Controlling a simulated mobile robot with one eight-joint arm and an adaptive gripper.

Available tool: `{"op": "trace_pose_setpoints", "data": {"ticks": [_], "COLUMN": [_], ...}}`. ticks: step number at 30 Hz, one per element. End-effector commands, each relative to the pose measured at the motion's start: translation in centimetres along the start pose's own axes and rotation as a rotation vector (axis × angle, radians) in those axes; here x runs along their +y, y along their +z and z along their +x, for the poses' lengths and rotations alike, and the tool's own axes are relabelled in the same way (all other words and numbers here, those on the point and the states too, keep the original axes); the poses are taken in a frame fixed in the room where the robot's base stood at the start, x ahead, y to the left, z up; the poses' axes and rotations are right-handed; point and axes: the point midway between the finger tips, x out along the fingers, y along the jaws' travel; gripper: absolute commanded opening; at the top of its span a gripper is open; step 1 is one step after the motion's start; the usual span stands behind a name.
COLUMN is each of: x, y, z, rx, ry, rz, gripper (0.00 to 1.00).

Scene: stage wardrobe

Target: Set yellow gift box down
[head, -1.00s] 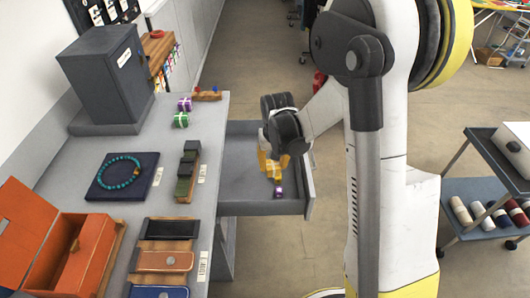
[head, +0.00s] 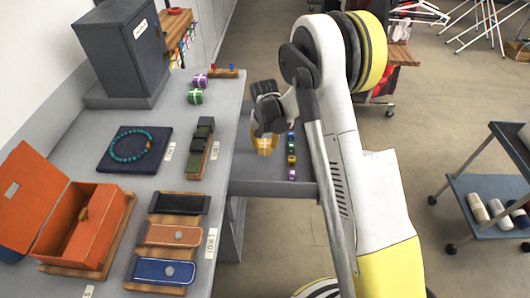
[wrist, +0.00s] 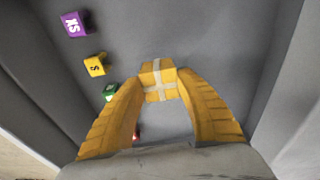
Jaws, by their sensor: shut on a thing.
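My gripper (head: 264,148) is over the open grey drawer (head: 262,187), with its yellow fingers pointing down. In the wrist view the fingers (wrist: 160,100) are shut on the yellow gift box (wrist: 158,68), which has a pale ribbon cross. The box is between the fingertips, over the drawer floor (wrist: 215,50). I cannot tell whether it touches the floor. In the head view the gripper and the box are hard to tell apart.
Small size cubes line the drawer beside the gripper: purple (wrist: 74,24), yellow (wrist: 95,65), green (wrist: 111,92) and a partly hidden red one. Purple (head: 200,80) and green (head: 195,96) gift boxes stand on the counter. Drawer walls stand close on both sides.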

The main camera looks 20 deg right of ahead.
Motion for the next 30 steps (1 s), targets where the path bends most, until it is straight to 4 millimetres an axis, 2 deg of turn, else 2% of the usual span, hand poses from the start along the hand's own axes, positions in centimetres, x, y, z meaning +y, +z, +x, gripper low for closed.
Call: {"op": "trace_pose_setpoints", "data": {"ticks": [7,18,19,21,30], "x": [0.0,0.1,0.0,0.1,0.1], "y": [0.5,0.5,0.5,0.5,0.5], "z": [3.7,4.1,4.1,4.0,3.9], "rx": [0.0,0.0,0.0,0.0,0.0], "ry": [0.0,0.0,0.0,0.0,0.0], "rz": [0.0,0.0,0.0,0.0,0.0], "gripper": [0.12,0.12,0.43,0.6,0.6]}}
